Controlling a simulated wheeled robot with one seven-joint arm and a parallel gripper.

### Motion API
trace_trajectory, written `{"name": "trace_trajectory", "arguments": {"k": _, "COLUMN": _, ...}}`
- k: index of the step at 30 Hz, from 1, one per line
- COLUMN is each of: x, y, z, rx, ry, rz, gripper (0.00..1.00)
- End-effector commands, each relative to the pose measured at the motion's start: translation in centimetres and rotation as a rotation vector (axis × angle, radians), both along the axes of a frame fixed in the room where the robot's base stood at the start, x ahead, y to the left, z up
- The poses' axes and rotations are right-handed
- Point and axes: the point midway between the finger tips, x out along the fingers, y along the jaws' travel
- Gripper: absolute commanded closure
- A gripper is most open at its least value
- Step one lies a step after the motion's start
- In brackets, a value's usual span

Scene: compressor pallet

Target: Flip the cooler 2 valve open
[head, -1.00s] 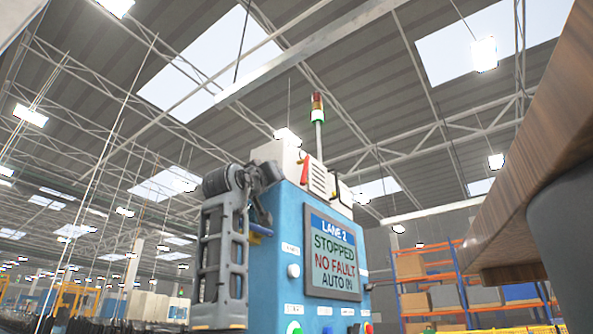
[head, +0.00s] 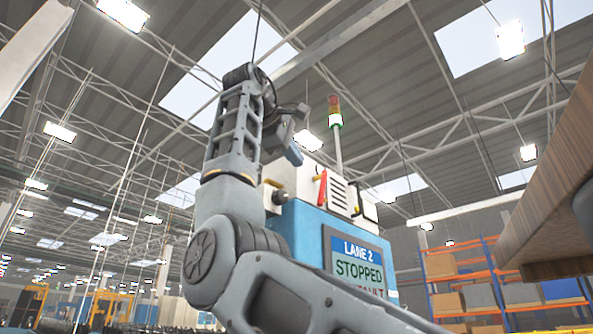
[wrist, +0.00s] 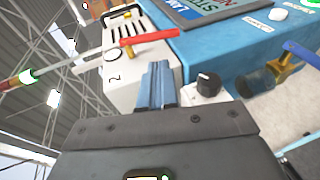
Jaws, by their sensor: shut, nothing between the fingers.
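A red lever (wrist: 150,40) with a brass pivot sits on the white box (wrist: 125,80) on top of the blue cabinet; it also shows in the head view (head: 322,188). A blue lever (wrist: 302,54) on a brass valve body is at the right edge of the wrist view, beside the cabinet. I cannot read which valve is cooler 2. My gripper (wrist: 157,80) has its blue fingers together and empty, in front of the white box, between the red lever and a black knob (wrist: 208,85). In the head view my gripper (head: 293,153) is beside the box's upper left.
The blue cabinet (head: 305,235) carries a Lane 2 screen (head: 358,265) reading STOPPED, partly hidden by my arm. A stack light (head: 335,112) rises behind the box. A wooden slab edge (head: 545,170) is at right, with orange racks (head: 455,265) behind.

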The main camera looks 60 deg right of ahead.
Motion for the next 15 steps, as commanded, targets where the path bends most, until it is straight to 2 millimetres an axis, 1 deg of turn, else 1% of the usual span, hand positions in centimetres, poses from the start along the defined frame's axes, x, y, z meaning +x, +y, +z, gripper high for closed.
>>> {"name": "trace_trajectory", "arguments": {"k": 1, "x": -0.1, "y": -1.0, "z": -0.1, "rx": 0.002, "ry": 0.000, "rz": -0.003, "gripper": 1.00}}
{"name": "trace_trajectory", "arguments": {"k": 3, "x": -0.1, "y": -2.4, "z": -0.5, "rx": 0.001, "ry": 0.000, "rz": -0.003, "gripper": 1.00}}
{"name": "trace_trajectory", "arguments": {"k": 9, "x": -0.2, "y": -6.2, "z": -1.5, "rx": 0.000, "ry": 0.000, "rz": -0.002, "gripper": 1.00}}
{"name": "trace_trajectory", "arguments": {"k": 15, "x": -0.3, "y": -9.1, "z": -2.3, "rx": 0.000, "ry": -0.001, "rz": -0.002, "gripper": 1.00}}
